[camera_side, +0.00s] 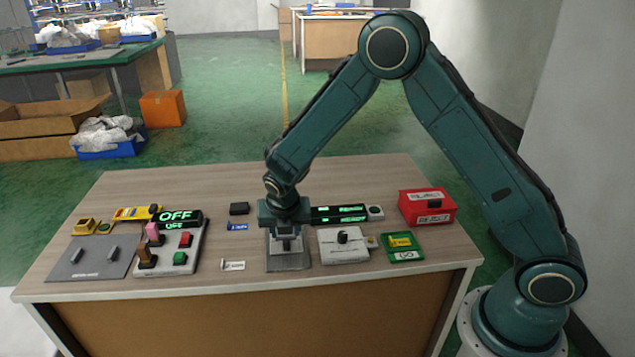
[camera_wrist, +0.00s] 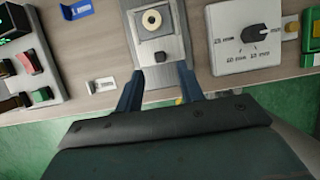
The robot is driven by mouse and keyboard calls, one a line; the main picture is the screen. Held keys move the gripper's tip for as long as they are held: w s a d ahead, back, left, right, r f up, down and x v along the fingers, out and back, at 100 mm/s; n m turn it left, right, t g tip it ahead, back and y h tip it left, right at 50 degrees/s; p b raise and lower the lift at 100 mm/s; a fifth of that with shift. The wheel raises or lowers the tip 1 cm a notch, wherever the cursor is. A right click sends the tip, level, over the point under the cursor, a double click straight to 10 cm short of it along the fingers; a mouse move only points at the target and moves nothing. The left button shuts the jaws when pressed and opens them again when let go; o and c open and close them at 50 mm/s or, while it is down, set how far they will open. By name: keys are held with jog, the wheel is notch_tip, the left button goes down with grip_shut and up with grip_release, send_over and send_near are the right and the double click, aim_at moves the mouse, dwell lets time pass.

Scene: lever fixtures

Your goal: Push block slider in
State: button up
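A grey metal fixture (camera_side: 288,262) that looks like the block slider stands at the front middle of the table, directly below my gripper (camera_side: 286,226). In the wrist view the fixture (camera_wrist: 158,22) shows a raised plate with a pale round ring and a small dark square opening or knob. My gripper (camera_wrist: 160,76) has its two dark fingers apart, one on each side of the fixture's near part, with nothing clearly held between them. Whether the fingers touch the fixture cannot be told. In the side view my gripper hides the fixture's upper part.
A white box with a dark knob (camera_side: 343,245) stands close on the right. Right of it are a green device (camera_side: 402,246) and a red box (camera_side: 427,206). A button panel (camera_side: 172,249) and a grey lever plate (camera_side: 90,258) stand on the left.

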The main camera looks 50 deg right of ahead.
aim_at(286, 241)
jog(key=shift+x, duration=2.8)
jog(key=shift+c, duration=0.2)
grip_shut()
